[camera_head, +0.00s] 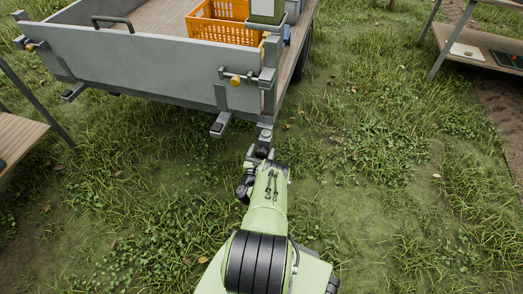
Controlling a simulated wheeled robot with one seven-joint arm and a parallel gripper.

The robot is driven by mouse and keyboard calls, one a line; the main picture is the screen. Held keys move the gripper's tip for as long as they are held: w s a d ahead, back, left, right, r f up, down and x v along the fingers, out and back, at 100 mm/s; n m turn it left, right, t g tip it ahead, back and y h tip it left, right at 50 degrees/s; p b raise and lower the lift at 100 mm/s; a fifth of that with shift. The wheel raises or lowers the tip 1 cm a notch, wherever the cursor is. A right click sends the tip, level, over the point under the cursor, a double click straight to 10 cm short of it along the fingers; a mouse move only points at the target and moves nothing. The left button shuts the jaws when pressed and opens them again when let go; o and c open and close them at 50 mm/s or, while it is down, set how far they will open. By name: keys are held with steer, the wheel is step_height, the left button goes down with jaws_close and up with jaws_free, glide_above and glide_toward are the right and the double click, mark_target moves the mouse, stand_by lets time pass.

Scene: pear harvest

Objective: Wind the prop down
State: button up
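A grey trailer (140,50) stands at the upper left with its tailgate up. At its near right corner a grey upright post with brackets (268,75) carries what looks like the prop, and its lower end runs down toward the grass. My green arm reaches up the middle of the picture to this corner. My gripper (263,150) is at or just below the foot of the post. The wrist and dark joints cover the fingers, so I cannot tell whether they touch the prop or are open. No crank handle shows clearly.
An orange crate (222,22) and a green container (267,10) are on the trailer bed. A table (478,45) with flat items stands at the upper right. A wooden table edge (18,135) is at the left. Open grass lies to the right of my arm.

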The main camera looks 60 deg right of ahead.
steer(key=c, duration=0.9)
steer(key=shift+c, duration=0.2)
steer(key=shift+n, duration=0.3)
